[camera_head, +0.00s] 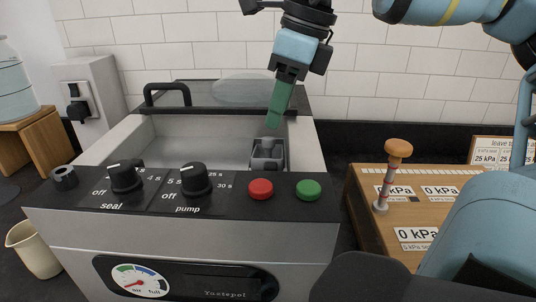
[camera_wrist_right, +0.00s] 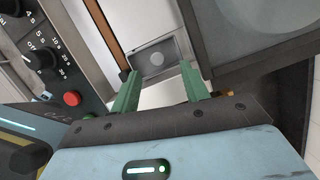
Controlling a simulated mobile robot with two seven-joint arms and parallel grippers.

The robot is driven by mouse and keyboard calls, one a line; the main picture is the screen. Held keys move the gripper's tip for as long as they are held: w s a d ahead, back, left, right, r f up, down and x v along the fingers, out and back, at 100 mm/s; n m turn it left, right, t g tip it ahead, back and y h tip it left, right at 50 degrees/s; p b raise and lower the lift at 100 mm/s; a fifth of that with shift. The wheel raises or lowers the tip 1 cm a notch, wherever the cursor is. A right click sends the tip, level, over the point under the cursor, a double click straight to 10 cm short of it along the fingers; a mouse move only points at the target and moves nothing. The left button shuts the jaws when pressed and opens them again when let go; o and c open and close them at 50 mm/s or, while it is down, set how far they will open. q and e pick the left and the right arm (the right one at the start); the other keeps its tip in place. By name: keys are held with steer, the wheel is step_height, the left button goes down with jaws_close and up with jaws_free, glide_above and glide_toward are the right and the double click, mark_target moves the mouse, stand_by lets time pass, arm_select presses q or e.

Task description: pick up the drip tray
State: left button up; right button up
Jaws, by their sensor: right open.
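A small grey box-like tray with a raised grey knob, which looks like the drip tray (camera_head: 267,162), sits at the right end of the open steel chamber in the head view. In the right wrist view the tray (camera_wrist_right: 145,68) shows as a grey rectangle with a pale round spot, just beyond the fingertips. My right gripper (camera_head: 273,120) is above the tray, pointing down, its green fingers apart from it in the head view. In the wrist view the fingers (camera_wrist_right: 158,76) are spread with nothing between them. My left gripper is not in view.
The chamber machine (camera_head: 190,260) has two black knobs, a red button (camera_head: 260,189) and a green button (camera_head: 308,190) along its front. Its lid (camera_head: 215,95) is raised at the back. A wooden board with a peg (camera_head: 391,175) stands right; a cream jug (camera_head: 35,250) stands left.

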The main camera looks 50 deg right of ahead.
mark_target(270, 138)
steer(key=shift+x, duration=2.65)
steer(key=shift+s+a, duration=0.15)
steer(key=shift+a, duration=0.05)
steer(key=shift+c, duration=0.4)
jaws_close()
